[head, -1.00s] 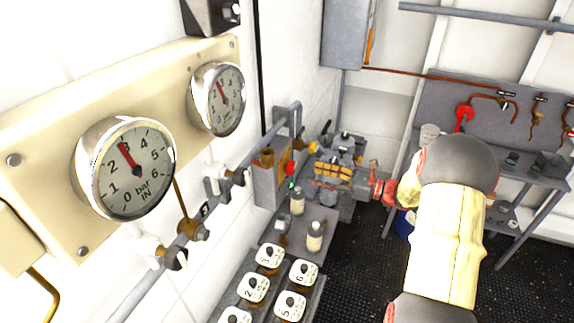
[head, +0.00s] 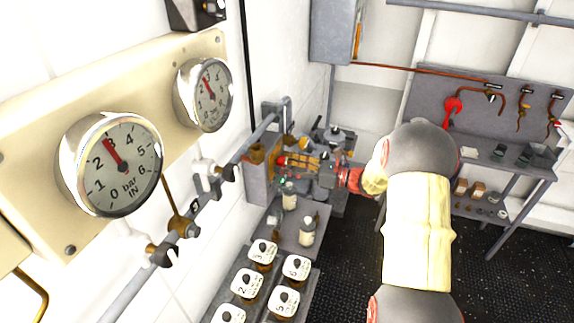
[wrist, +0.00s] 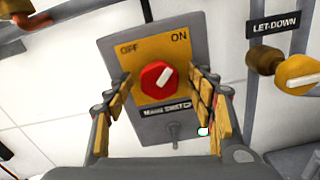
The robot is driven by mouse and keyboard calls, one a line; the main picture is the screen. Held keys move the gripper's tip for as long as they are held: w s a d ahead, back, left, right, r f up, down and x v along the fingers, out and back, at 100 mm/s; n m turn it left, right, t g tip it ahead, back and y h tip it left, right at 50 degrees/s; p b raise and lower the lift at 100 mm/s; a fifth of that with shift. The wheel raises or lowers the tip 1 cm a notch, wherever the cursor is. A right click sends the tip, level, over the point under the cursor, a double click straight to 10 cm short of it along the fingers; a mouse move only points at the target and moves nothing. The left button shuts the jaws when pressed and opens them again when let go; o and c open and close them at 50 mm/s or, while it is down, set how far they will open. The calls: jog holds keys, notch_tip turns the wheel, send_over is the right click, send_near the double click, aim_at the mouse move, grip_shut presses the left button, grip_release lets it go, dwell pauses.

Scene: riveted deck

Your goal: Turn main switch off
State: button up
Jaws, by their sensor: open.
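The main switch is a red round knob (wrist: 155,77) with a white pointer on a yellow plate (wrist: 128,70) fixed to a grey box (wrist: 148,128). The plate reads OFF at the left and ON at the right; the pointer leans up and right, towards ON. My gripper (wrist: 163,88) is open, with its yellow-padded fingers to the left and right of the knob in the wrist view. The knob shows between them, and no finger visibly touches it. In the head view my gripper (head: 303,164) is close in front of the box (head: 257,184), partly hiding it.
A LET-DOWN label (wrist: 274,25) and a brass valve with a white-pointer knob (wrist: 300,74) are at the right. Bottles (head: 307,232) and numbered caps (head: 263,251) stand below the box. Pressure gauges (head: 118,165) are on the left wall; a workbench (head: 490,150) is at the right.

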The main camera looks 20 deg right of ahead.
jog(key=shift+c, duration=0.8)
jog(key=c, duration=1)
jog(key=shift+n+b, duration=0.3)
jog(key=n+b, duration=0.2)
jog(key=shift+f+n, duration=0.2)
jog(key=shift+n, duration=0.2)
jog(key=n+b, duration=0.5)
jog(key=shift+b, duration=0.35)
jog(key=n+b, duration=0.5)
jog(key=b, duration=0.1)
jog(key=shift+f+n, duration=0.1)
jog(key=shift+n, duration=0.3)
jog(key=n+b, duration=0.3)
jog(key=b, duration=0.2)
jog(key=shift+n, duration=0.4)
jog(key=shift+r, duration=0.2)
